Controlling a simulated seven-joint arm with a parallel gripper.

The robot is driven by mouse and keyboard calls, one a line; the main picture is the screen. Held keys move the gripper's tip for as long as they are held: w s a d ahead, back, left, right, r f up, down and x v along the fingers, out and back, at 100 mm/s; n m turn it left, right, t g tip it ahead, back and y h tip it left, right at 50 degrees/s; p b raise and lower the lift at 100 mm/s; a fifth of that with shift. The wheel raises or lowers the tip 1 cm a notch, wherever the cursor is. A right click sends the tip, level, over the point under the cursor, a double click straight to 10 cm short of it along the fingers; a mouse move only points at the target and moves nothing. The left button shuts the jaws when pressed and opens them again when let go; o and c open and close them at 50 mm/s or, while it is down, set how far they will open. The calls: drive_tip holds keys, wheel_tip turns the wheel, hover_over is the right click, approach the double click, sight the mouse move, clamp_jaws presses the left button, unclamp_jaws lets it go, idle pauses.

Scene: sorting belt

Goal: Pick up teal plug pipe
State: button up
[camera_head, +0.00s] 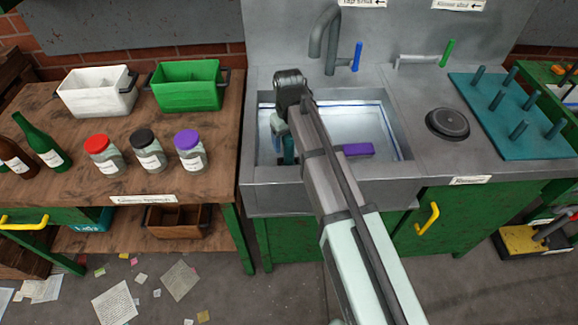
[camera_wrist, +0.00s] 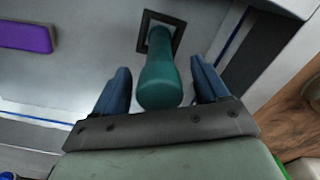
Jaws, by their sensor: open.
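The teal plug pipe (camera_head: 289,150) stands in the drain of the sink (camera_head: 393,126), mostly hidden behind my arm in the head view. In the wrist view the teal plug pipe (camera_wrist: 160,72) rises from a dark square drain frame (camera_wrist: 176,20), its rounded top towards the camera. My gripper (camera_head: 281,135) reaches down into the left part of the sink. In the wrist view my gripper (camera_wrist: 160,85) is open, with one blue finger on each side of the pipe. A gap shows between the pipe and each finger.
A purple block (camera_head: 357,150) lies on the sink floor, apart from the pipe; it also shows in the wrist view (camera_wrist: 26,37). The sink walls surround my gripper. The faucet (camera_head: 325,40) stands behind. A wooden table (camera_head: 150,100) with jars and bins is at left.

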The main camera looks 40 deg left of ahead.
drive_tip(key=shift+f, duration=0.5)
clamp_jaws()
idle(0.3)
